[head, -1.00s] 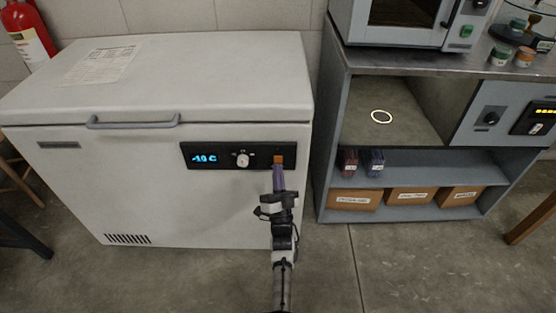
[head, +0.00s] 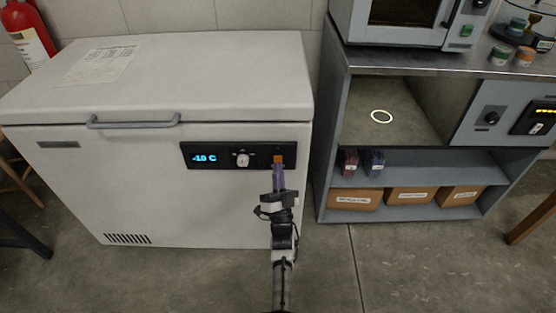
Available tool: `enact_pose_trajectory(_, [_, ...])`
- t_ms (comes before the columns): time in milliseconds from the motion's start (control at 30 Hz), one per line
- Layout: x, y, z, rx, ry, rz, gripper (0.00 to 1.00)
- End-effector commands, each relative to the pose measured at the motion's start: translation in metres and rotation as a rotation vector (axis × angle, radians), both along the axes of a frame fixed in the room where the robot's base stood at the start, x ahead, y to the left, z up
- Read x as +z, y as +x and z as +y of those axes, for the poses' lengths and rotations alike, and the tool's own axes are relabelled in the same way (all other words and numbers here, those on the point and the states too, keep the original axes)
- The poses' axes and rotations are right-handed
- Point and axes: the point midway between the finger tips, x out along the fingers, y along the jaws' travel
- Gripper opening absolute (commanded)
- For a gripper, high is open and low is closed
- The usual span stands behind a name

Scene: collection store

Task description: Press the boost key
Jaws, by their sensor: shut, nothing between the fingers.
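A white chest freezer (head: 170,205) stands at the left with its lid down. Its black control panel (head: 221,163) has a blue display (head: 204,158) reading about -18 C and a white knob (head: 242,160). An orange key (head: 278,159) sits at the panel's right end; I take it for the boost key, though its label is too small to read. My gripper (head: 278,171) is shut and empty, with its purple fingers pointing up at the panel. The fingertips lie just below the orange key in the picture. I cannot tell whether they touch it.
A paper sheet (head: 101,64) lies on the lid, and a handle (head: 133,124) juts from the lid's front. A grey shelf unit (head: 334,135) stands to the right with boxes and an oven (head: 400,25). The floor in front is clear.

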Motion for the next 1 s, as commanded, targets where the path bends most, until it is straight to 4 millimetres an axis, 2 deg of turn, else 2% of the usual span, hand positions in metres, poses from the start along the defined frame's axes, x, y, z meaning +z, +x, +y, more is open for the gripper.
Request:
enact_pose_trajectory(233, [-0.001, 0.007, 0.0, 0.0, 0.001, -0.001, 0.0])
enact_pose_trajectory(1000, [0.0, 0.012, 0.0, 0.0, 0.001, -0.001, 0.0])
